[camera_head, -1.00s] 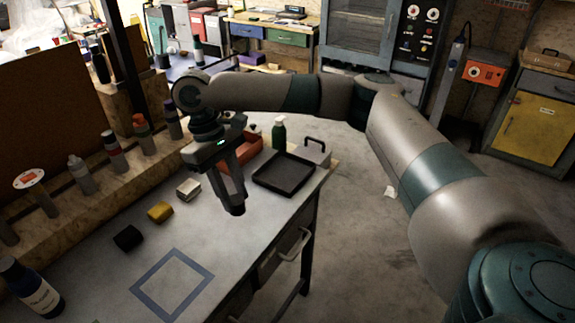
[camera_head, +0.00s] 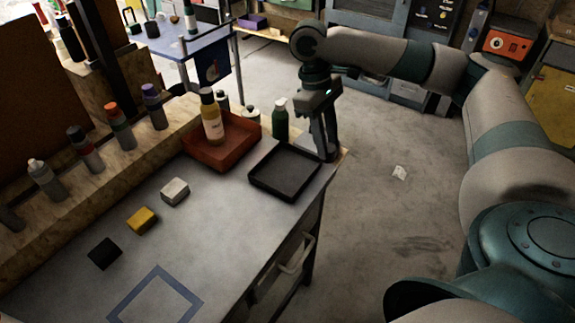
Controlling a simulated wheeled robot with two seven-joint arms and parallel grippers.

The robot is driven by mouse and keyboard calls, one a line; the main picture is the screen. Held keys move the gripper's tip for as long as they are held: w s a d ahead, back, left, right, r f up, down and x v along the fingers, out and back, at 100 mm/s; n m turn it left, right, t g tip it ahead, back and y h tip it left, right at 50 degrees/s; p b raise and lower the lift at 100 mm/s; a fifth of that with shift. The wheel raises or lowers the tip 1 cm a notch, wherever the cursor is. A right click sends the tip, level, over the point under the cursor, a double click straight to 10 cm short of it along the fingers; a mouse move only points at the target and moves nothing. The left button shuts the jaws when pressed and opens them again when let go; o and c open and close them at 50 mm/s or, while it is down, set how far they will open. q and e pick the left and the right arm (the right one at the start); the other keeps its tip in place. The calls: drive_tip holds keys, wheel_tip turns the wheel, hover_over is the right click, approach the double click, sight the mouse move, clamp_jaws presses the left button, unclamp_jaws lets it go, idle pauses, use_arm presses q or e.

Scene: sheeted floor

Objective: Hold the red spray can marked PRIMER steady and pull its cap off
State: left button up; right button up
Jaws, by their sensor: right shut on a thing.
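Several spray cans stand in a row on the wooden ledge at the left. One has a dark cap and a red band (camera_head: 85,150), one an orange-red cap (camera_head: 118,127), one a purple cap (camera_head: 154,106). I cannot read PRIMER on any of them. All are upright and capped. My right gripper (camera_head: 328,152) points down at the far right corner of the bench, well away from these cans. It is shut on what seems to be the small grey handled box, mostly hidden by the fingers. My left gripper is not in view.
A black tray (camera_head: 262,186) lies just left of my right gripper. Black, yellow (camera_head: 142,220) and white blocks lie along the ledge. The bench front is clear around a blue square outline (camera_head: 150,279).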

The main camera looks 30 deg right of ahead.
drive_tip(key=shift+s+a, duration=0.1)
drive_tip(key=shift+w+a+f, duration=0.15)
drive_tip(key=shift+w+f, duration=0.05)
drive_tip(key=shift+w, duration=0.25)
drive_tip(key=w+a+f+p, duration=0.1)
drive_tip(key=w+f, duration=0.1)
drive_tip(key=w, duration=0.1)
drive_tip(key=w+a+f+p, duration=0.1)
drive_tip(key=w+a+f, duration=0.1)
drive_tip(key=w, duration=0.1)
drive_tip(key=w+a+f, duration=0.1)
drive_tip(key=w+f, duration=0.1)
drive_tip(key=w, duration=0.1)
drive_tip(key=shift+w+a+f+p, duration=0.1)
drive_tip(key=shift+a+p, duration=0.2)
drive_tip(key=shift+p, duration=0.1)
drive_tip(key=shift+w+f, duration=0.2)
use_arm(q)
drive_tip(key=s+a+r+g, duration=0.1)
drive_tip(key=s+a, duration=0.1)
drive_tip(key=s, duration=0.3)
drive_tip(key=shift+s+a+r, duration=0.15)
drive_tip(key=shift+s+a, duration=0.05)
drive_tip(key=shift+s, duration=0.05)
